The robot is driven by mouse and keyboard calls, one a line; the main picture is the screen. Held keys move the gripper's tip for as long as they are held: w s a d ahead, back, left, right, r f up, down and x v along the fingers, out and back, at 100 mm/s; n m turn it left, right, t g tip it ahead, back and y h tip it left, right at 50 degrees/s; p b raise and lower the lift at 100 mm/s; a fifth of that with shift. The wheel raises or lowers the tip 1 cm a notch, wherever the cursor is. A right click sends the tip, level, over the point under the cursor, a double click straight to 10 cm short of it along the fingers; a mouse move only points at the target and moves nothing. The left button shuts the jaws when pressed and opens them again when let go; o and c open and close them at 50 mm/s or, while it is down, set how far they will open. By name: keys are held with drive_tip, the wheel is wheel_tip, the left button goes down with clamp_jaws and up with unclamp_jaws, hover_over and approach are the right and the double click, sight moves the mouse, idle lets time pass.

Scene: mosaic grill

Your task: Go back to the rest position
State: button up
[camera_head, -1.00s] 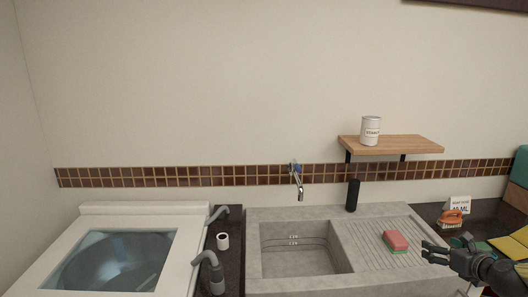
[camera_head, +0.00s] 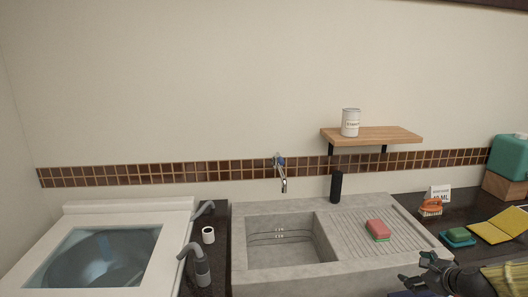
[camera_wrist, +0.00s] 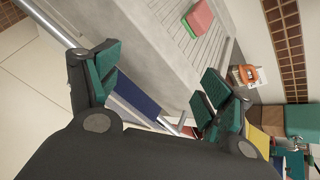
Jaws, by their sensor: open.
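My gripper (camera_head: 425,272) is at the lower right of the head view, in front of the front edge of the sink counter (camera_head: 350,265). In the wrist view my gripper (camera_wrist: 150,95) shows its two green-padded fingers spread apart, with nothing held between them. A blue strip and a thin metal bar show behind the gap between the fingers. A pink and green sponge (camera_head: 378,230) lies on the ribbed drainboard, apart from my gripper; it also shows in the wrist view (camera_wrist: 198,18).
A concrete sink basin (camera_head: 290,250) has a wall tap (camera_head: 282,175) above it. A white top-loading machine (camera_head: 70,225) stands left. A wooden shelf (camera_head: 375,136) bears a white can (camera_head: 351,122). An orange brush (camera_head: 430,207), green soap dish (camera_head: 458,237) and yellow cloth (camera_head: 497,226) lie right.

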drive_tip(key=s+a+f+n+g+b, duration=0.1)
drive_tip(key=s+a+f+n+g, duration=0.1)
drive_tip(key=s+a+f+n, duration=0.45)
drive_tip(key=s+a+f+n+g+b, duration=0.2)
drive_tip(key=s+a+f+n, duration=0.15)
drive_tip(key=f, duration=0.55)
drive_tip(key=s+a+f+n+g+b, duration=0.1)
drive_tip(key=s+a+f+n+g, duration=0.1)
drive_tip(key=s+a+f+n, duration=0.45)
drive_tip(key=s+a+f+n+g+b, duration=0.1)
drive_tip(key=s+a+f+n, duration=0.3)
drive_tip(key=s+f, duration=0.4)
drive_tip(key=s+a+f+n+g+b, duration=0.2)
drive_tip(key=s+a+f+n, duration=0.3)
drive_tip(key=s, duration=0.8)
wheel_tip(320, 180, down, 3)
drive_tip(key=shift+s+a+f+n+g+h+b, duration=0.2)
drive_tip(key=shift+s+n+g+h+b, duration=0.1)
drive_tip(key=shift+n+g, duration=0.8)
drive_tip(key=shift+r, duration=0.1)
